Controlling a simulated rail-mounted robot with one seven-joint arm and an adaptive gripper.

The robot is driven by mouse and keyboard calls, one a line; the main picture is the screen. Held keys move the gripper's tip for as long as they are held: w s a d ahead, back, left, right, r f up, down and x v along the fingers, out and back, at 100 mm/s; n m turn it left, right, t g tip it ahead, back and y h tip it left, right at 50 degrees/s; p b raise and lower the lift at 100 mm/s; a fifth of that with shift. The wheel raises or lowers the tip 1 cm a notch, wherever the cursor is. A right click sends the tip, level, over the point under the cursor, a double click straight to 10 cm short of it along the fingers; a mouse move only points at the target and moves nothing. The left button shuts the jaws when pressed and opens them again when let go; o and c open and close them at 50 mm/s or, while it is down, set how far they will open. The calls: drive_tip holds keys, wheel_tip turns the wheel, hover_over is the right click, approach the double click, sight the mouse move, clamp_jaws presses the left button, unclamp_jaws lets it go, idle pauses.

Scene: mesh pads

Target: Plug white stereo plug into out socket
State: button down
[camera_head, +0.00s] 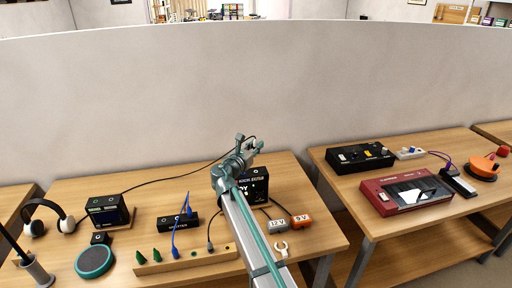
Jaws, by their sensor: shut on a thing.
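My gripper (243,146) is at the far end of my arm, above and behind the black box with white lettering (262,186) on the middle table. It is small here and partly hidden by my wrist. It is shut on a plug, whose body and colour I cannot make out. A thin black cable (172,179) runs from the left black device to the gripper area, and a short dark loop shows beside it. The black box is partly covered by my arm. A round light ring shows on its top edge. I cannot tell which socket is marked out.
On the middle table (325,239) are a black device (107,210), a teal round pad (94,261), a black strip with a blue cable (178,222), a wooden rack (190,262), and grey (278,227) and orange (301,221) adapters. A red recorder (408,191) lies on the right table. A pale partition stands behind.

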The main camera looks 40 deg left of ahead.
drive_tip(key=shift+f+b, duration=1.45)
drive_tip(key=shift+f, duration=1.5)
drive_tip(key=shift+f+b, duration=0.8)
drive_tip(key=shift+f, duration=1.1)
drive_tip(key=c, duration=1)
unclamp_jaws()
drive_tip(key=shift+s, duration=0.1)
drive_tip(key=s, duration=0.4)
drive_tip(key=s+d, duration=0.1)
drive_tip(key=s, duration=0.2)
drive_tip(key=s+d, duration=0.1)
drive_tip(key=s, duration=0.3)
drive_tip(key=shift+s, duration=0.35)
drive_tip(key=shift+c, duration=0.3)
